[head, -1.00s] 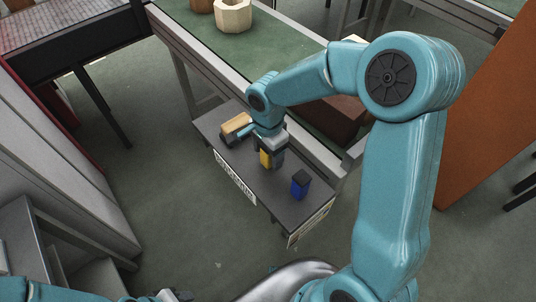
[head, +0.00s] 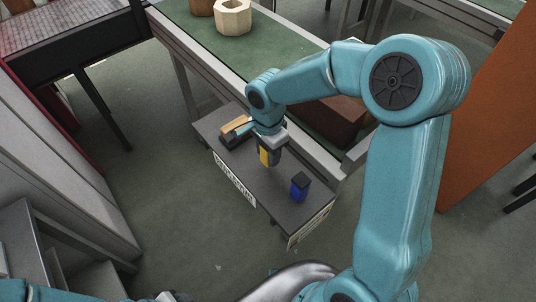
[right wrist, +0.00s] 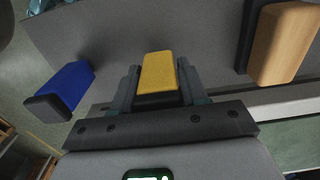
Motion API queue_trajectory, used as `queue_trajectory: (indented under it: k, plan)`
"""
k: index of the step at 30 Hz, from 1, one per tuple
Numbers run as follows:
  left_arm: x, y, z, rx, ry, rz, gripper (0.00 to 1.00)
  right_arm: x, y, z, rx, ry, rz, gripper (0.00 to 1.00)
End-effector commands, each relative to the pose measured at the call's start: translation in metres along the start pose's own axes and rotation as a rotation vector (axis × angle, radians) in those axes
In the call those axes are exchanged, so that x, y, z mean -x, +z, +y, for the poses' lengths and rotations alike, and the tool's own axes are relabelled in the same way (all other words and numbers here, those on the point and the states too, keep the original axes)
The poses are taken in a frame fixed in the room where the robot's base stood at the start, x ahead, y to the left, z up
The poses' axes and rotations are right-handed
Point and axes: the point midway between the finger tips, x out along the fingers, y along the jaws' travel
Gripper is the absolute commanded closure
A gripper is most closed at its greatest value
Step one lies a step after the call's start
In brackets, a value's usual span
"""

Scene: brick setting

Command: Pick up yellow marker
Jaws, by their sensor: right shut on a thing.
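The yellow marker (head: 264,156) is a short, block-like piece with a dark end. My right gripper (head: 270,160) is shut on it over the dark grey cart top (head: 240,165). In the right wrist view the yellow marker (right wrist: 158,70) sits between the two fingers of the right gripper (right wrist: 158,95). I cannot tell for sure whether its lower end is clear of the surface. Only a small part of what seems to be my left gripper (head: 172,297) shows at the bottom edge, and its fingers are hidden.
A blue marker (head: 299,187) with a dark end stands on the cart, right of the gripper. A tan wooden block with a dark part (head: 234,128) lies to the left. A green-topped table (head: 270,48) borders the cart behind. Bare cart surface lies between.

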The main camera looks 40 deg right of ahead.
Motion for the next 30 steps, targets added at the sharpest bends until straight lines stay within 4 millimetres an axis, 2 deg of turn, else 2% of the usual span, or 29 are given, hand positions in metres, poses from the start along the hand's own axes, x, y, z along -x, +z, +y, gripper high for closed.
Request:
queue_trajectory:
  k: [5,12,16,22,30]
  plan:
    - [0.003,0.0,0.001,0.0,0.0,0.0,0.57,0.046,0.0,-0.001,0.001,-0.009,0.0,0.88]
    - [0.008,0.0,0.003,0.0,0.0,0.0,0.57,0.122,0.0,-0.001,0.002,-0.008,0.0,0.88]
    - [0.01,0.0,0.004,0.0,0.0,0.0,0.57,0.152,0.0,-0.001,0.001,-0.006,-0.001,0.88]
    - [0.012,0.0,0.004,0.0,0.0,0.0,0.57,0.177,0.0,0.0,0.001,-0.003,-0.001,0.88]
    - [0.013,0.0,0.004,0.0,0.0,0.0,0.57,0.181,0.0,0.0,0.001,-0.001,-0.001,0.88]
